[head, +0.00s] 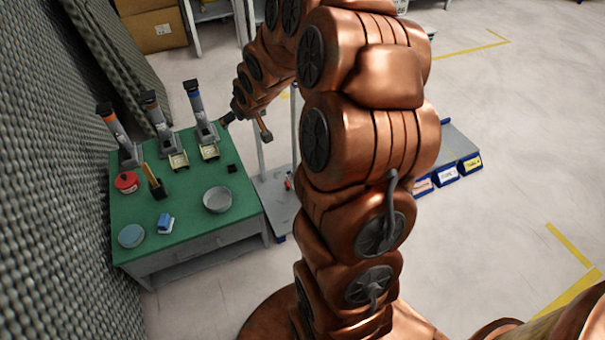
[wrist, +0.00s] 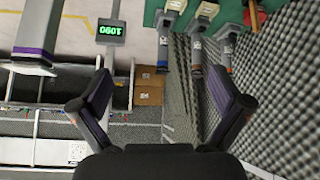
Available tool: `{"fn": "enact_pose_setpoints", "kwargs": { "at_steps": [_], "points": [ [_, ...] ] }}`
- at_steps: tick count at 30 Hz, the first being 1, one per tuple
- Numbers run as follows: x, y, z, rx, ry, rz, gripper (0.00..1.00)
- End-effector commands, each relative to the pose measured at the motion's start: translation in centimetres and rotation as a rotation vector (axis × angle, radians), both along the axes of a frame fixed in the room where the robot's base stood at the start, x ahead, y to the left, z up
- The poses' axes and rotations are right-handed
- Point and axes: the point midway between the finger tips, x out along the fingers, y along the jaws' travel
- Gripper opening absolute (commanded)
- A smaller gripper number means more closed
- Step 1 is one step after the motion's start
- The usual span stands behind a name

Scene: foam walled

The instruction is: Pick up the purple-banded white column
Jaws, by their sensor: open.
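A white column with a purple band (wrist: 35,51) and a dark end shows large at the upper left of the wrist view, cut off by the top edge. I cannot make it out in the head view, where my arm hides part of the scene. My gripper (wrist: 160,74) is open, with nothing between its fingers. The column lies outside the fingers, to the left of the left one and apart from it. In the head view my gripper (head: 246,122) is small, near the right edge of the green table.
A display (wrist: 110,32) shows in the wrist view. A foam wall (head: 50,180) stands left; open floor lies right.

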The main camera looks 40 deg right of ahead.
Motion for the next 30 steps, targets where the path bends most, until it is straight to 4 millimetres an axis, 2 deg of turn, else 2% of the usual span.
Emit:
{"fn": "enact_pose_setpoints", "kwargs": {
  "at_steps": [1, 6, 13, 19, 24, 30],
  "points": [
    [1.2, -1.7, -3.1, 0.002, -0.035, -0.013, 1.0],
    [4.9, -6.8, -8.0, -0.013, -0.192, -0.037, 1.0],
    [7.7, -14.2, -14.7, -0.039, -0.402, -0.079, 1.0],
    [7.6, -20.4, -20.8, -0.069, -0.581, -0.119, 1.0],
    [6.1, -25.1, -25.5, -0.102, -0.722, -0.151, 1.0],
    [3.8, -28.4, -29.1, -0.131, -0.838, -0.177, 1.0]
  ]
}}
